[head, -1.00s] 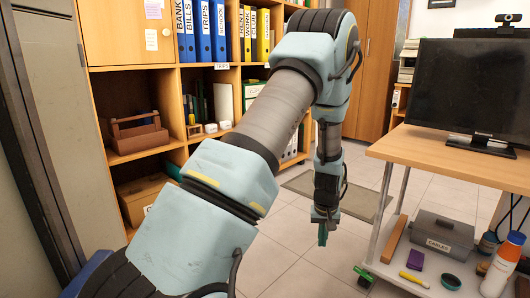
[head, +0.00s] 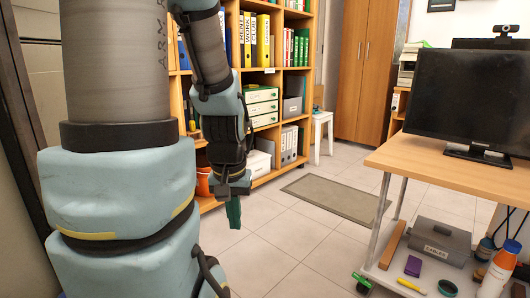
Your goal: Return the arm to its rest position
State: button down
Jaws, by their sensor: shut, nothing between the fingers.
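My arm fills the left side of the head view, its upper links standing nearly upright and its end hanging down left of centre. My gripper (head: 234,212) points down over the tiled floor in front of the shelf. Its green fingers are together with nothing between them. It is well clear of the desk (head: 457,165) at the right. My arm hides part of the shelf and the wall behind it.
A wooden shelf (head: 284,73) with binders and boxes stands behind the arm. A dark monitor (head: 467,99) stands on the desk. Below it are a grey toolbox (head: 440,240) and a bottle (head: 499,268). A mat (head: 343,197) lies on the floor, with open tiles around it.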

notch_tip(320, 180, up, 35)
jog(key=p, duration=3.3)
jog(key=shift+p, duration=0.35)
